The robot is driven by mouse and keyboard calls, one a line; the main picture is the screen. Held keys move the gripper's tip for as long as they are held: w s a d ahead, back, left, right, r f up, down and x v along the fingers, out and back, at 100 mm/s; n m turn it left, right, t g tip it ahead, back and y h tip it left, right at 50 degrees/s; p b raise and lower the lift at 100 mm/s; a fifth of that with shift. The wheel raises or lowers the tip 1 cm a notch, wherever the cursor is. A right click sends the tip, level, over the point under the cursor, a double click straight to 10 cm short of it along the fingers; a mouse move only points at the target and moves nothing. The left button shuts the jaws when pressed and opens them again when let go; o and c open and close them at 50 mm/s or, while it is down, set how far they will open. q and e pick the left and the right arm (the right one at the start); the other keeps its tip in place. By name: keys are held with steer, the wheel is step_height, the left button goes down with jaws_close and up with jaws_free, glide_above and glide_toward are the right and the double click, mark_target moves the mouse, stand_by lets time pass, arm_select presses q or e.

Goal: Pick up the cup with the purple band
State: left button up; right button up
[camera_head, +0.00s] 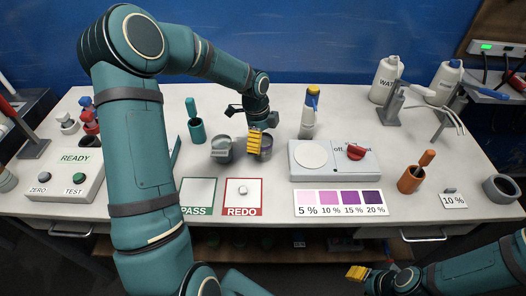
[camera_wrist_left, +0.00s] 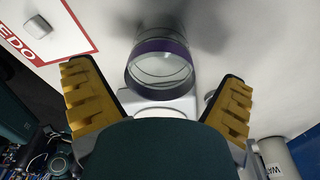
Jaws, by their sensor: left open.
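The cup with the purple band (camera_wrist_left: 160,62) is a clear, round cup in the left wrist view. It lies ahead of my open left gripper (camera_wrist_left: 160,100), between the lines of the two yellow fingers, which do not appear to touch it. In the head view the cup (camera_head: 267,149) stands mid-table, partly hidden behind a yellow finger of my left gripper (camera_head: 255,142). Another grey cup (camera_head: 221,151) stands just to its left. My right gripper (camera_head: 357,273) shows only in part at the lower right, in front of the table; its opening is unclear.
A device with a white round plate and red knob (camera_head: 356,153) stands right of the cup. A yellow-capped bottle (camera_head: 309,112) is behind. PASS (camera_head: 198,192) and REDO (camera_head: 242,197) squares and a purple colour chart (camera_head: 340,203) lie in front.

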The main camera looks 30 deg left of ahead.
arm_select(q)
step_height(320, 180, down, 3)
steer(key=shift+d+r, duration=0.1)
steer(key=shift+d, duration=0.05)
steer(key=c, duration=1.4)
steer(key=shift+o, duration=0.2)
steer(key=shift+r, duration=0.15)
